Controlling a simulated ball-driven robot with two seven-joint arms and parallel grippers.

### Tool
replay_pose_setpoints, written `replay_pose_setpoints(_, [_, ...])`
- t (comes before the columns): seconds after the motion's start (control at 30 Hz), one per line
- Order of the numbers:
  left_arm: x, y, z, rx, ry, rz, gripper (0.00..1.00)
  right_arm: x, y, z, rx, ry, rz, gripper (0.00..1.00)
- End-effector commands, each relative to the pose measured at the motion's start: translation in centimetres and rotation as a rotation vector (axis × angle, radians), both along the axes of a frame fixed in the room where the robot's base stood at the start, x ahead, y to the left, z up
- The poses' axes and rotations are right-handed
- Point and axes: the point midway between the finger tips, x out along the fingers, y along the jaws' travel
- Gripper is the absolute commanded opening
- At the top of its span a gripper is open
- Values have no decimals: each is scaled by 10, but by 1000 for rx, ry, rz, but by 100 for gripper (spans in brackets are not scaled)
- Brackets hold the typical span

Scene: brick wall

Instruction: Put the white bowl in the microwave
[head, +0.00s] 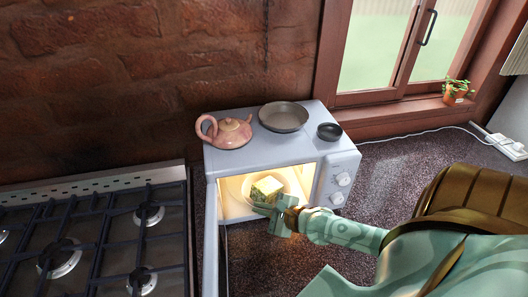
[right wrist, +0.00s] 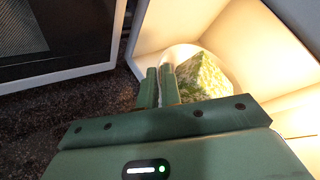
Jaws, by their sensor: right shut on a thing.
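The white bowl (head: 292,184) is inside the lit cavity of the microwave (head: 262,153), near its opening. A yellow-green block (head: 267,189) sits in the bowl. The microwave door (head: 210,240) stands open on the left. My right gripper (head: 273,212) reaches in from the front right and is shut on the near rim of the bowl. In the right wrist view its fingers (right wrist: 160,74) pinch the rim, with the bowl's pale wall (right wrist: 178,53) and the block (right wrist: 205,78) just beyond. The bowl's underside is hidden. My left gripper is out of view.
On top of the microwave are a pink teapot (head: 230,132), a grey dish (head: 284,116) and a small dark bowl (head: 329,132). A gas stove (head: 95,240) stands at left. A potted plant (head: 455,91) is on the windowsill. The counter right of the microwave is mostly clear.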

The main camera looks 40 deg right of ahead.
Motion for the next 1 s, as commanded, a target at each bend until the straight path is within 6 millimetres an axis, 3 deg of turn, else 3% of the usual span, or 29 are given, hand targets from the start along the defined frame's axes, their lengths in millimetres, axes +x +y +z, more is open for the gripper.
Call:
replay_pose_setpoints(0.7, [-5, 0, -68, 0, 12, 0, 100, 72, -40, -3, -4, -5, 0, 0])
replay_pose_setpoints(1.0, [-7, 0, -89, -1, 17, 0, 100, 91, -50, -4, -1, -2, -1, 0])
